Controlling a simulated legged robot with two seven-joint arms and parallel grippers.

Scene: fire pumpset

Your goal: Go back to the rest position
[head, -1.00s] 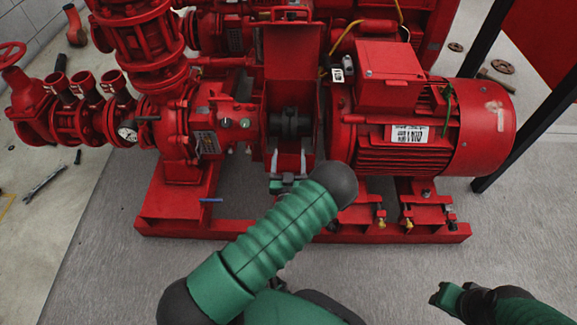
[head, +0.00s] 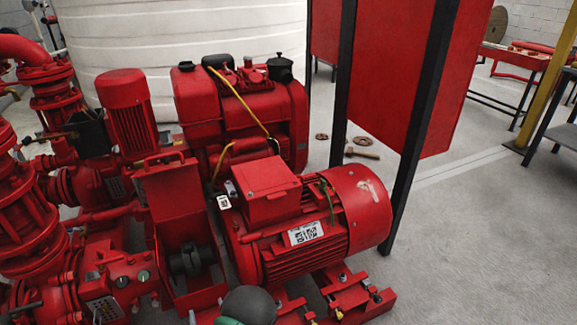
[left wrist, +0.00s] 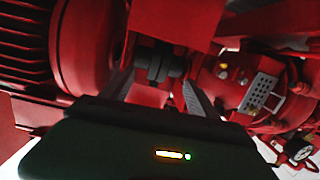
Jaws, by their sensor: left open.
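My left gripper (left wrist: 158,80) is open in the left wrist view, with its two grey fingers apart and nothing between them. Beyond the fingers is the dark shaft coupling (left wrist: 160,62). In the head view the coupling (head: 190,262) sits in a red guard with its cover raised, left of the red motor (head: 312,225). A dark rounded joint of my left arm (head: 248,303) shows at the bottom edge, in front of the pumpset's base. The left fingers are not clearly visible there. My right gripper is in neither current view.
A pump with a round gauge (left wrist: 299,149) is at the right in the wrist view. A red panel (head: 375,75) on black posts stands right of the motor. Open grey floor (head: 480,245) lies at the right. A large white tank (head: 150,40) stands behind.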

